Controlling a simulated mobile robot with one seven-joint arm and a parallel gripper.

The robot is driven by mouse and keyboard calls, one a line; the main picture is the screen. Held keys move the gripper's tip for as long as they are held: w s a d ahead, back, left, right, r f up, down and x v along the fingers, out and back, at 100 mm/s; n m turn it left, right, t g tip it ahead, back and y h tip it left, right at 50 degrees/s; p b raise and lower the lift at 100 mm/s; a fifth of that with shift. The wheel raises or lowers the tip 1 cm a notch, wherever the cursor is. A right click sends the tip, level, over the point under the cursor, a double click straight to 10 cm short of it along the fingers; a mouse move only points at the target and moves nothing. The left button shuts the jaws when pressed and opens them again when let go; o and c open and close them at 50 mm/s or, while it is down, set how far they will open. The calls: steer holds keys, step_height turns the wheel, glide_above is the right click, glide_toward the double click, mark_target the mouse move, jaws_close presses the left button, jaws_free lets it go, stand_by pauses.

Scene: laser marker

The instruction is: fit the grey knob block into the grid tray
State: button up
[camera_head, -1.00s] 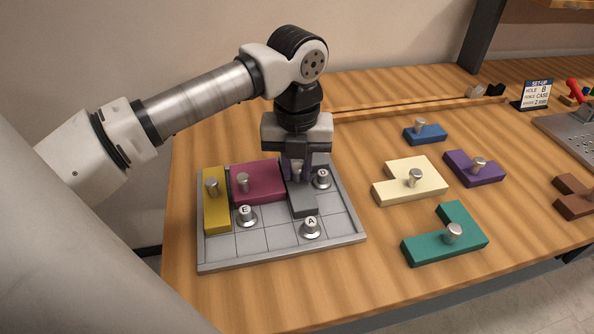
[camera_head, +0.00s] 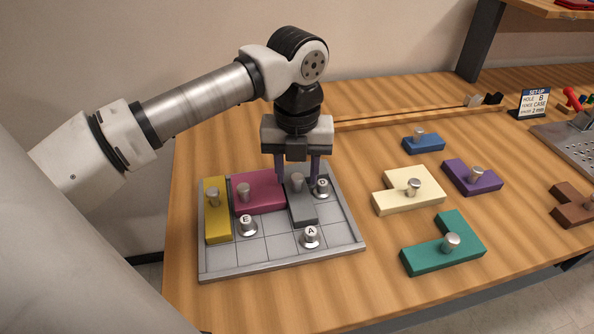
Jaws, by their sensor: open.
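The grey knob block (camera_head: 302,209) is in the grid tray (camera_head: 229,268), directly right of the magenta block (camera_head: 258,199) and left of a lettered peg. It looks flat, low and lengthwise in its column, its top about level with the blocks beside it. Whether it is fully seated I cannot tell. Its metal knob (camera_head: 297,181) stands up at its far end. My gripper (camera_head: 299,180) is open, with one purple finger on each side of the knob and a gap showing.
Lettered pegs E (camera_head: 246,225), A (camera_head: 311,236) and another (camera_head: 320,188) stand in the tray. On the table to the right lie cream (camera_head: 395,200), teal (camera_head: 462,241), purple (camera_head: 463,173), blue (camera_head: 424,143) and brown (camera_head: 575,209) blocks. A sign (camera_head: 534,102) stands at the back right.

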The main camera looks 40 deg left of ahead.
mark_target(297, 177)
step_height(297, 177, up, 10)
steer(key=p, duration=0.5)
steer(key=shift+r, duration=0.25)
